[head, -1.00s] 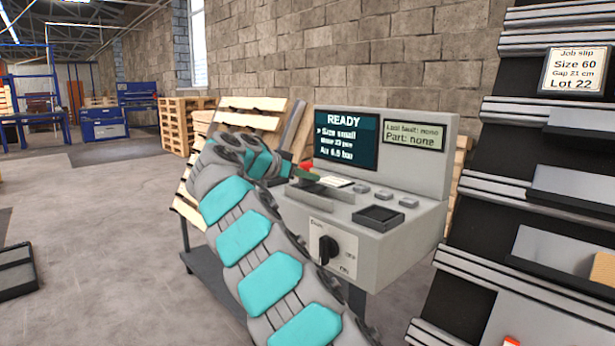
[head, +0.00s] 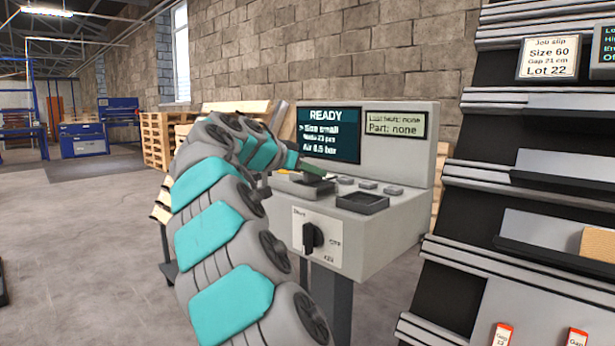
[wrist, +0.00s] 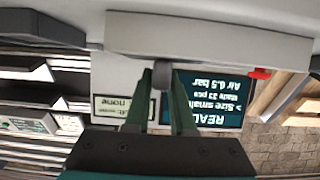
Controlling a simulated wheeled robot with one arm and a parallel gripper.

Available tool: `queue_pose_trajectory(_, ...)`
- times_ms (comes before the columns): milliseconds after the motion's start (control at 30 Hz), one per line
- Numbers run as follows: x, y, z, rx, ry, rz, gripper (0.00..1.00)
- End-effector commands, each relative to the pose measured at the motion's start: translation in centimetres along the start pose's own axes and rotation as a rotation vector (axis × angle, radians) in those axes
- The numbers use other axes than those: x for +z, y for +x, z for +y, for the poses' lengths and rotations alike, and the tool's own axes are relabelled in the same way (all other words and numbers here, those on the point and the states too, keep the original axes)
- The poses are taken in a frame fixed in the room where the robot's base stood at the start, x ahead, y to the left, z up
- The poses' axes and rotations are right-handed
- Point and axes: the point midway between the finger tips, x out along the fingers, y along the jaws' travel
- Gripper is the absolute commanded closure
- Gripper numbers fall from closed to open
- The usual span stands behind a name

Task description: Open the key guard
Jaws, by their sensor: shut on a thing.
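The key guard (head: 299,187) appears to be the grey lidded piece at the left of the grey control console's top. My arm partly covers it in the head view, and I cannot tell how far it stands open. In the wrist view, which is upside down, a broad pale grey bar (wrist: 215,38), probably the guard's edge, crosses the top. A small dark grey knob (wrist: 160,76) sticks out below it. My gripper (wrist: 162,84) has its two green fingers closed on this knob, one on each side. In the head view my gripper (head: 312,171) is over the console's left part.
The console's screen (head: 329,135) reads READY. Several grey buttons (head: 368,184) and a dark shallow tray (head: 361,202) lie right of the guard. A black rotary switch (head: 313,238) is on the front. Slanted racks (head: 470,190) stand close on the right.

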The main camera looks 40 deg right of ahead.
Motion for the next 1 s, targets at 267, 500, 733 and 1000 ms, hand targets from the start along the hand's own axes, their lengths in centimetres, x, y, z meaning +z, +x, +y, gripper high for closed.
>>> queue_pose_trajectory(267,-0.1,-0.1,0.0,-0.001,0.001,0.001,0.73)
queue_pose_trajectory(500,-0.1,0.0,-0.1,-0.001,0.000,0.000,0.47)
queue_pose_trajectory(733,-0.1,-0.1,-0.1,-0.001,0.000,0.000,0.47)
queue_pose_trajectory(1000,-0.1,-2.0,-0.1,-0.004,0.001,0.002,0.47)
